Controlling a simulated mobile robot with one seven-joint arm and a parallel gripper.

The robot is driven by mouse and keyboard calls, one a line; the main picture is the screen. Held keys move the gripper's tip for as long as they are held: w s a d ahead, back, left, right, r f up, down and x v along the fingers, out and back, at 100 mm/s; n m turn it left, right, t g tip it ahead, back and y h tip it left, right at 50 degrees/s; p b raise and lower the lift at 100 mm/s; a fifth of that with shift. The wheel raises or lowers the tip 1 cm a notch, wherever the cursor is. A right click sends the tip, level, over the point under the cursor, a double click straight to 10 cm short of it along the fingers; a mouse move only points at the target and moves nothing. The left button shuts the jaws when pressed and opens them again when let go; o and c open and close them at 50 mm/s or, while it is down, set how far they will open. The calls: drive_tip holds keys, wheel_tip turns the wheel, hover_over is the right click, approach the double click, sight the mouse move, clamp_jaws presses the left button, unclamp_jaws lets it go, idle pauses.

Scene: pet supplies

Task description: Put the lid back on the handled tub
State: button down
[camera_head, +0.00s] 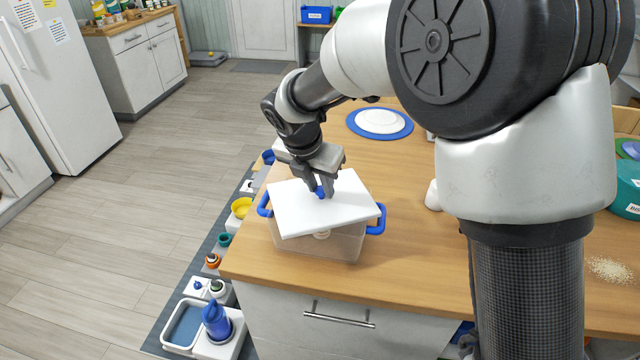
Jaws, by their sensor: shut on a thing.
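The handled tub (318,247) is a clear, boxy tub with blue handles at its left and right sides. It stands near the front left corner of the wooden counter. The white lid (345,212) is over the tub's top, turned somewhat relative to it, so its corners do not line up with the rim. I cannot tell whether it touches the rim. My gripper (320,191) points down and is shut on the lid's small blue knob at the lid's middle. The lid hides most of the tub's opening.
A white plate on a blue mat (353,123) lies behind on the counter (405,262). A white object (433,196) is partly hidden by my arm. Spilled pale grains (609,269) and a teal container (627,190) are at the right. Bowls and bottles stand on the floor mat (172,323) at left.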

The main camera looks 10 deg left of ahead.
drive_tip(key=c, duration=0.9)
unclamp_jaws()
drive_tip(key=shift+r+p, duration=3.5)
drive_tip(key=shift+r, duration=0.05)
clamp_jaws()
